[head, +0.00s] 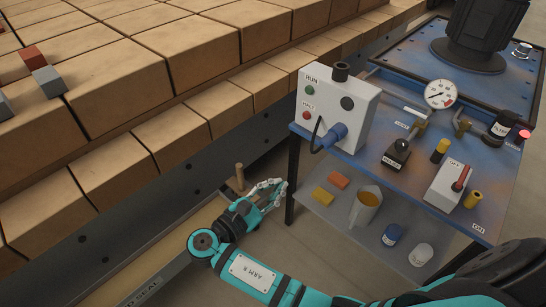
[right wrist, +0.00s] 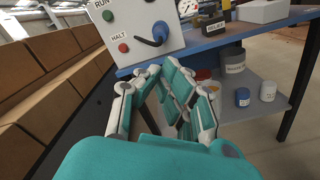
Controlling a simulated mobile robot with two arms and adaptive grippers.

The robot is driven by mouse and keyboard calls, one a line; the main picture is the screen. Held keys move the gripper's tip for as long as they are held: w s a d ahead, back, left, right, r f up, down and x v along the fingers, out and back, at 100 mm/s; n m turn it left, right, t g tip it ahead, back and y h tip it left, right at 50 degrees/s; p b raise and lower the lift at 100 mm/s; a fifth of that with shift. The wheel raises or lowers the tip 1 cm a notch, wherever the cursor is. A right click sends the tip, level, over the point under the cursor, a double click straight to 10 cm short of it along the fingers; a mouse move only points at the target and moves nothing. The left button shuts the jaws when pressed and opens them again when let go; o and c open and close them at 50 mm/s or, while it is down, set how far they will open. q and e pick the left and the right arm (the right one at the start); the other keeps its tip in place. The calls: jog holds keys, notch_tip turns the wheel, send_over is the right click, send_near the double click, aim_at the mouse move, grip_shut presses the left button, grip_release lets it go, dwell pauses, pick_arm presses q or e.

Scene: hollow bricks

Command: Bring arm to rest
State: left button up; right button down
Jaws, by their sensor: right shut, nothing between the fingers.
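My right gripper (head: 270,190) is at the end of the teal arm labelled "ARM R", between the brick stack and the blue table, in the head view. In the right wrist view its fingers (right wrist: 160,78) are close together with nothing held between them. They point towards the table, below a white control box (right wrist: 140,28). My left gripper is not seen in either view.
The blue-topped table (head: 375,155) carries the control box (head: 335,108), a gauge (head: 440,94) and valves. A wooden peg (head: 240,177) stands near my gripper.

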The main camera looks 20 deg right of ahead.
jog(key=s+d+f+m+g+y, duration=0.1)
jog(key=s+f+y, duration=0.3)
jog(key=f, duration=0.6)
jog(key=s+f+m+g+y, duration=0.1)
jog(key=s+f+y, duration=0.25)
jog(key=f, duration=0.75)
jog(key=s+d+f+m+g+y, duration=0.1)
jog(key=s+f+m+g+y, duration=0.2)
jog(key=f, duration=0.7)
jog(key=s+a+f+m+y, duration=0.1)
jog(key=s+f+m+y, duration=0.65)
jog(key=s, duration=0.65)
pick_arm(q)
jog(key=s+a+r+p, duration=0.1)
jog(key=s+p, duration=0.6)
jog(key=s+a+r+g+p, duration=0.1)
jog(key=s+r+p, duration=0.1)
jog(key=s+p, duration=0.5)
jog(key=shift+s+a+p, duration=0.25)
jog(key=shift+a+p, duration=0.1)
jog(key=shift+p, duration=0.1)
pick_arm(e)
jog(key=s+d+r+g+h, duration=0.1)
jog(key=s+d, duration=0.1)
jog(key=s, duration=1.2)
jog(key=shift+s+d, duration=0.2)
jog(key=shift+s, duration=0.1)
jog(key=shift+m, duration=0.25)
